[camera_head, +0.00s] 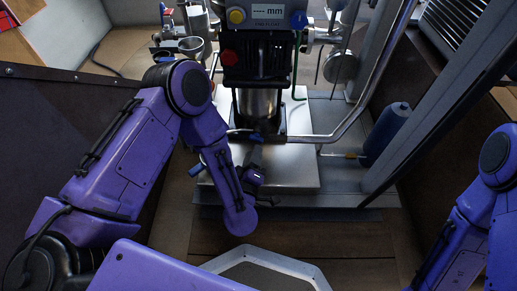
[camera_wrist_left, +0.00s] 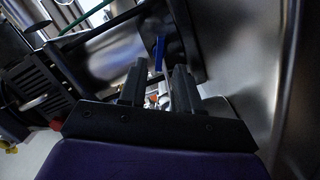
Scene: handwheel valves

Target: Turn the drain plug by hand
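My left gripper (camera_head: 252,172) is low in front of the pump unit, by the front of its steel base plate (camera_head: 290,170). In the left wrist view its two dark fingers (camera_wrist_left: 159,88) stand apart. A small red and pale fitting (camera_wrist_left: 152,99) shows in the gap between them; I cannot tell whether it is the drain plug or how far beyond the fingers it is. A blue lever (camera_wrist_left: 159,52) shows just past the fingertips. In the head view my arm and gripper hide part of the pump's lower front, and I cannot make out the plug. My right gripper is out of frame.
The pump (camera_head: 257,50) has a red knob (camera_head: 229,58) and a display. A bent steel pipe (camera_head: 365,95) and a grey post (camera_head: 440,95) stand to the right, with a blue cylinder (camera_head: 388,130) between pump and post. Brown floor lies in front.

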